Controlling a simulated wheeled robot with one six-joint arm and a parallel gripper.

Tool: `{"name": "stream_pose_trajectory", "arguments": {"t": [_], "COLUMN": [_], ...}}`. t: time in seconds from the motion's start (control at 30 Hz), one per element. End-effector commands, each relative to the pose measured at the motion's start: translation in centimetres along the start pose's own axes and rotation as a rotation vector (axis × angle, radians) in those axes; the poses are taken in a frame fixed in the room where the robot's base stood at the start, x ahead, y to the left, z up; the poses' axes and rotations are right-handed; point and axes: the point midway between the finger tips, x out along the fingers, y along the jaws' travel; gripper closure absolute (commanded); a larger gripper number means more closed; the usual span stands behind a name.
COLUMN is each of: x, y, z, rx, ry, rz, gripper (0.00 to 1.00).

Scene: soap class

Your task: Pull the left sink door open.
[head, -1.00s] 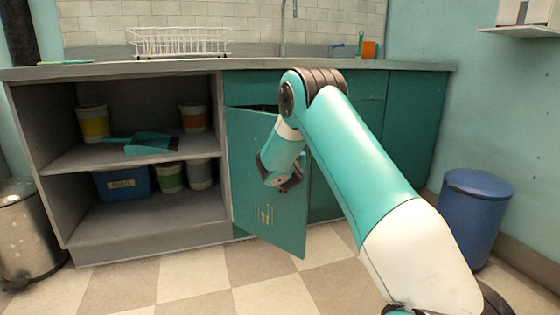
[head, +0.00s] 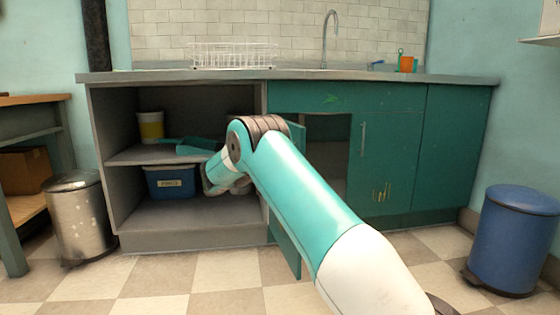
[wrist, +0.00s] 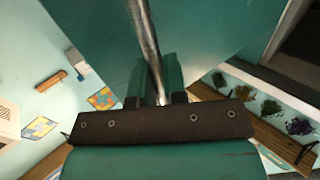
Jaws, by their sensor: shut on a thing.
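The left sink door (head: 287,240) is teal and stands swung well out from the cabinet, seen nearly edge-on in the head view. Its dark opening (head: 325,160) shows to the right of it. In the wrist view the door's flat teal face (wrist: 205,40) fills the upper middle. A metal bar handle (wrist: 146,40) runs down that face between the fingers of my gripper (wrist: 158,88), which is shut on it. In the head view my gripper (head: 222,182) is left of the door, partly hidden by my arm; the handle is hidden there.
The right sink door (head: 385,165) is shut. Open shelves at left hold a yellow-banded tub (head: 150,128), a teal dustpan (head: 190,146) and a blue bin (head: 170,181). A metal trash can (head: 78,215) and a blue bin (head: 515,240) flank the cabinet. Checkered floor lies clear in front.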

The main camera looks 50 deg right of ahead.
Motion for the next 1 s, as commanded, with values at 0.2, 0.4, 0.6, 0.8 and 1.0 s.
{"name": "stream_pose_trajectory", "arguments": {"t": [0.2, 0.4, 0.6, 0.8, 1.0], "x": [0.0, 0.0, 0.0, 0.0, -1.3], "y": [0.0, 0.0, 0.0, 0.0, 0.3], "z": [0.1, 0.1, 0.1, 0.1, 0.3], "rx": [-0.001, -0.002, -0.002, -0.002, -0.002], "ry": [-0.001, -0.001, -0.001, 0.000, -0.002], "rz": [0.008, 0.008, 0.008, 0.007, 0.013], "gripper": [1.00, 1.00, 0.64, 0.64, 0.64]}}
